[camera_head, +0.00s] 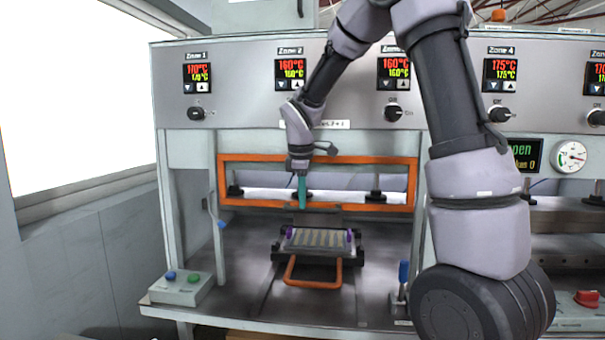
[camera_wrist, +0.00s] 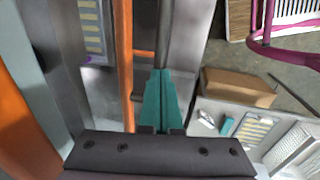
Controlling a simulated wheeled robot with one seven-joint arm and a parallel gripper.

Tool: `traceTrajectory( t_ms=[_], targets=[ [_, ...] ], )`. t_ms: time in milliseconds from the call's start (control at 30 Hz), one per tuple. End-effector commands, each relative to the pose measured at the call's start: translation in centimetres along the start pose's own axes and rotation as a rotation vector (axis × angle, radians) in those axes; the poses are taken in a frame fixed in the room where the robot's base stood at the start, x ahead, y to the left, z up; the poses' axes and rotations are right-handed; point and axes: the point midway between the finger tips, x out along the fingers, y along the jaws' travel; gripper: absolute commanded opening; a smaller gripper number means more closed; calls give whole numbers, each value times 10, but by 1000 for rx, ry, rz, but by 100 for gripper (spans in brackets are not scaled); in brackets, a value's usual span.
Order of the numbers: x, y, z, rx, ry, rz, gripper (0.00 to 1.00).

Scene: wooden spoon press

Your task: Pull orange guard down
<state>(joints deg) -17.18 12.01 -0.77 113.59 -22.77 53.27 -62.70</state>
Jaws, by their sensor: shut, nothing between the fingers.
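The orange guard (camera_head: 393,208) is a rectangular frame across the upper part of the press opening in the head view. Orange bars also show in the wrist view (camera_wrist: 126,60). My gripper (camera_head: 302,204) has teal fingers pointing down, at the guard's lower bar, left of its middle. In the wrist view the teal fingers (camera_wrist: 161,80) are together, with nothing seen between them, close beside an orange bar. I cannot tell whether they touch the guard.
Below the guard, a mould plate (camera_head: 320,239) with an orange handle (camera_head: 313,284) sits in the press. A button box (camera_head: 183,288) stands at the front left. Blue-tipped levers flank the opening. A cardboard box (camera_wrist: 238,87) shows in the wrist view.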

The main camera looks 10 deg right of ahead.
Motion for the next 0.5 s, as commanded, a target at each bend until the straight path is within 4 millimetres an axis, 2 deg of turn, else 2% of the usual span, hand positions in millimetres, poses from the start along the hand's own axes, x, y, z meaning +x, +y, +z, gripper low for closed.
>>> traceTrajectory(
  t_ms=[33, 200, 500],
  targets=[
    [19, -5, 1, -2, -5, -8, 0],
    [74, -16, 2, -1, -6, -9, 0],
    [156, -32, 1, -3, -4, -6, 0]
  ],
)
